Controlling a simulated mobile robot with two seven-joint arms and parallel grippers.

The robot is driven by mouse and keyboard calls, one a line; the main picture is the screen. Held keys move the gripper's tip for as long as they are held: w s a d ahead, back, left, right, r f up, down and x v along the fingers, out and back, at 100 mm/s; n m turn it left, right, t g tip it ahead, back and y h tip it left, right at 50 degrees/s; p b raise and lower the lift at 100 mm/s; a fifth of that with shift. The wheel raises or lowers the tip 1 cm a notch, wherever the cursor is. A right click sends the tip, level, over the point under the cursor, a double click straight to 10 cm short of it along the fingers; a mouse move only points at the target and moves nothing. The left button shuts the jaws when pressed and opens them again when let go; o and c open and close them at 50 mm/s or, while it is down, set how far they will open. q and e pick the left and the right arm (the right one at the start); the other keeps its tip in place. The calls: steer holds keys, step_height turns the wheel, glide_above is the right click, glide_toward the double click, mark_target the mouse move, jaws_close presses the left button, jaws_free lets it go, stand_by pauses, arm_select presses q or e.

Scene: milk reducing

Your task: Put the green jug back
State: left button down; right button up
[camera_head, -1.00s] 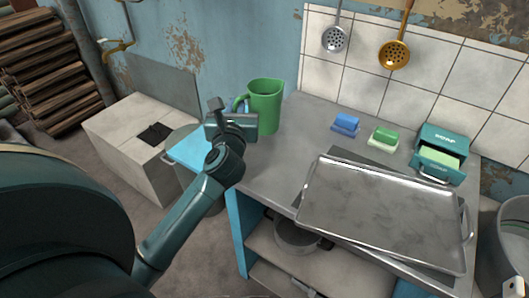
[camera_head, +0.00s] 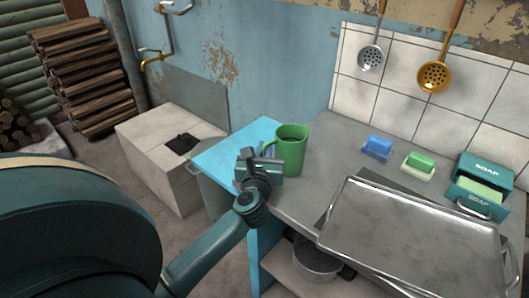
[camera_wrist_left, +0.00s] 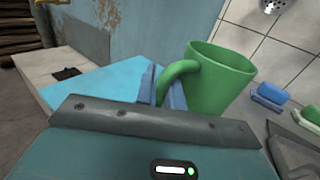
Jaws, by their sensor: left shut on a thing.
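The green jug (camera_head: 292,152) is upright at the left end of the counter, beside the light-blue part of its top (camera_head: 228,150). I cannot tell whether its base touches the counter. My left gripper (camera_head: 262,152) is shut on the jug's handle, on the jug's left side. In the left wrist view the blue fingers (camera_wrist_left: 166,88) are at the handle, and the jug (camera_wrist_left: 228,85) is to their right. The jug's lower part is hidden there by my gripper body. My right gripper is not in view.
On the grey counter are a blue sponge (camera_head: 378,147), a green sponge (camera_head: 419,164), a soap box (camera_head: 484,184) and a large metal tray (camera_head: 415,240). A pot (camera_head: 316,262) is on the shelf below.

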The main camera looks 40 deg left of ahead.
arm_select(q)
steer(key=shift+r, duration=0.1)
steer(key=c, duration=2)
jaws_free()
steer(key=shift+f, duration=0.25)
steer(key=o, duration=0.5)
steer(key=shift+r, duration=0.15)
steer(key=shift+s+d, duration=0.1)
steer(key=shift+s, duration=0.05)
steer(key=shift+b+v, duration=0.5)
steer(key=shift+v, duration=5.4)
steer(key=shift+r, duration=0.1)
